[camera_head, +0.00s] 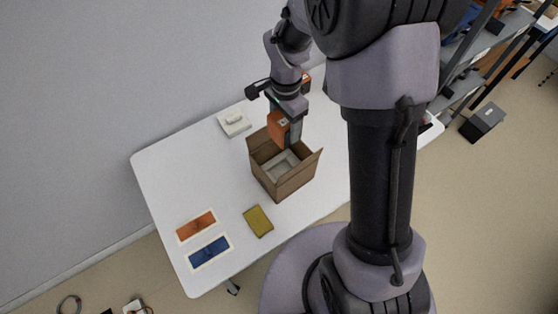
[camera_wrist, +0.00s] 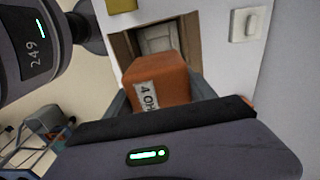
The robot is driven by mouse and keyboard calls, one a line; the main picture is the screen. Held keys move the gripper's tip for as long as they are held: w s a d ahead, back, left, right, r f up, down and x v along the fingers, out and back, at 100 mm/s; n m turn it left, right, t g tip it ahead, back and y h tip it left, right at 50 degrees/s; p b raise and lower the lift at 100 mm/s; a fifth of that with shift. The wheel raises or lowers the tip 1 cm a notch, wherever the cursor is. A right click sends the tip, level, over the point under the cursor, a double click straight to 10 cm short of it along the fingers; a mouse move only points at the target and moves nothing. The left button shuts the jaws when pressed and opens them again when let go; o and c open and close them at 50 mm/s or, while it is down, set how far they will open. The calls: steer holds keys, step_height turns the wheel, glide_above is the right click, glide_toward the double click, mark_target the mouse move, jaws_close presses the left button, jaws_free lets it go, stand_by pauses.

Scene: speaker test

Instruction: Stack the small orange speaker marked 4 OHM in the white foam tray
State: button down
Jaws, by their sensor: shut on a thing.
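The small orange speaker (camera_wrist: 158,82) fills the middle of the wrist view, with a white label reading 4 OHM on it. My gripper (camera_head: 290,132) is shut on the speaker, which also shows in the head view (camera_head: 278,126). It holds the speaker over the back part of an open cardboard box (camera_head: 297,183). A pale tray (camera_head: 284,166) lies inside the box, and it also shows past the speaker in the wrist view (camera_wrist: 157,38). The speaker hides part of the tray and of the box opening.
The box stands on a white table (camera_head: 172,178). A white block-like item (camera_head: 234,123) lies behind it to the left. A yellow pad (camera_head: 258,221), an orange panel (camera_head: 196,226) and a blue panel (camera_head: 210,252) lie toward the front left. The box flaps stand up around its opening.

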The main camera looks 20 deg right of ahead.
steer(key=shift+w+f+b, duration=0.5)
steer(key=shift+f+b, duration=0.1)
steer(key=shift+f, duration=0.3)
step_height(320, 180, down, 6)
steer(key=s+b, duration=0.1)
steer(key=b, duration=1)
glide_above(283, 167)
steer(key=s, duration=0.3)
steer(key=f, duration=1.7)
steer(key=shift+w+a, duration=0.1)
steer(key=shift+a, duration=0.3)
steer(key=shift+c, duration=1.6)
jaws_free()
steer(key=shift+r, duration=0.1)
